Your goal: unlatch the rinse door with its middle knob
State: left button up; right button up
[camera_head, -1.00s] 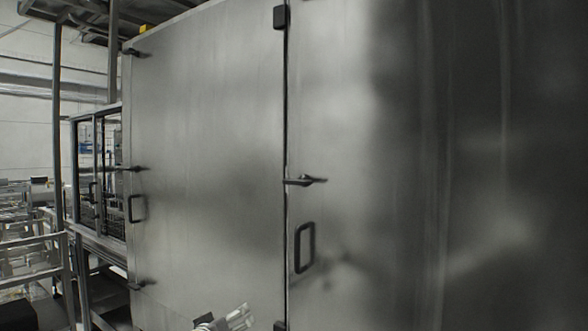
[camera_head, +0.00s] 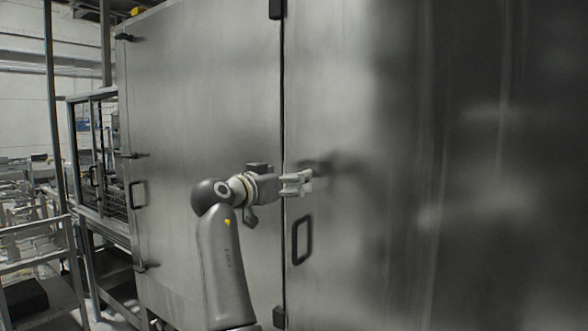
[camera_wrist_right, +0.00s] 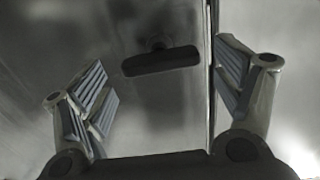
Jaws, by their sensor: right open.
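The middle knob is a dark bar-shaped handle (camera_wrist_right: 160,61) on a short stem, set on the steel door face beside the vertical seam. In the head view my right gripper (camera_head: 298,183) is in front of it and hides most of it. In the right wrist view my right gripper (camera_wrist_right: 165,90) is open, with its fingers apart on either side of the view. The right door panel (camera_head: 390,220) looks shut. My left gripper is not in view.
A dark loop pull handle (camera_head: 302,240) is below my gripper on the right panel. The left panel (camera_head: 200,110) carries its own pull handle (camera_head: 138,194) and knobs along its left edge. A framed metal structure (camera_head: 95,165) stands at far left.

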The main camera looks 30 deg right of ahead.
jog(key=shift+p+x, duration=0.4)
jog(key=shift+x, duration=0.7)
jog(key=shift+w+d, duration=0.2)
jog(key=shift+d, duration=0.15)
jog(key=shift+c, duration=0.2)
jog(key=c, duration=1)
